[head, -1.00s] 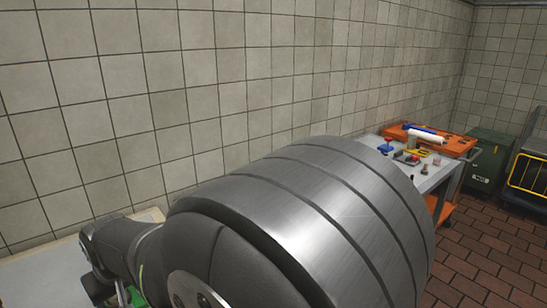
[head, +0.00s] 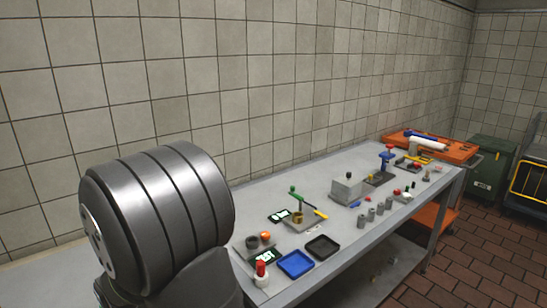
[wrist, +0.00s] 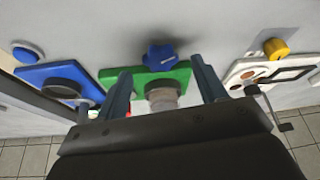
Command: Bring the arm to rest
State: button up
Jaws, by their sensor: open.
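My gripper (wrist: 161,68) shows in the wrist view with its two dark fingers apart. In that view, a green plate (wrist: 181,74) lies beyond the fingers, with a blue star-shaped knob (wrist: 160,57) on its far side. A round, pinkish-grey piece with a dark top (wrist: 163,97) appears between the fingers; I cannot tell its distance from them, and no finger visibly touches it. In the head view, a large metal link of my arm fills the lower left, and my gripper is out of sight there.
The wrist view also shows a blue plate (wrist: 38,75) at left, a white plate (wrist: 245,68) at right and a yellow knob (wrist: 276,48). In the head view, the long grey table (head: 335,172) carries a blue tray (head: 296,264), a black tray (head: 322,248) and several small parts.

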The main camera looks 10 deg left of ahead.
jog(key=shift+x, duration=1.2)
jog(key=shift+r, duration=0.1)
jog(key=v, duration=1.7)
jog(key=x, duration=1.7)
jog(key=shift+f, duration=0.35)
jog(key=shift+s+r+m, duration=0.1)
jog(key=shift+r+m, duration=0.1)
jog(key=shift+m, duration=0.5)
jog(key=shift+s+a+m+t+h, duration=0.15)
jog(key=shift+m+t+h, duration=0.2)
jog(key=shift+m, duration=0.25)
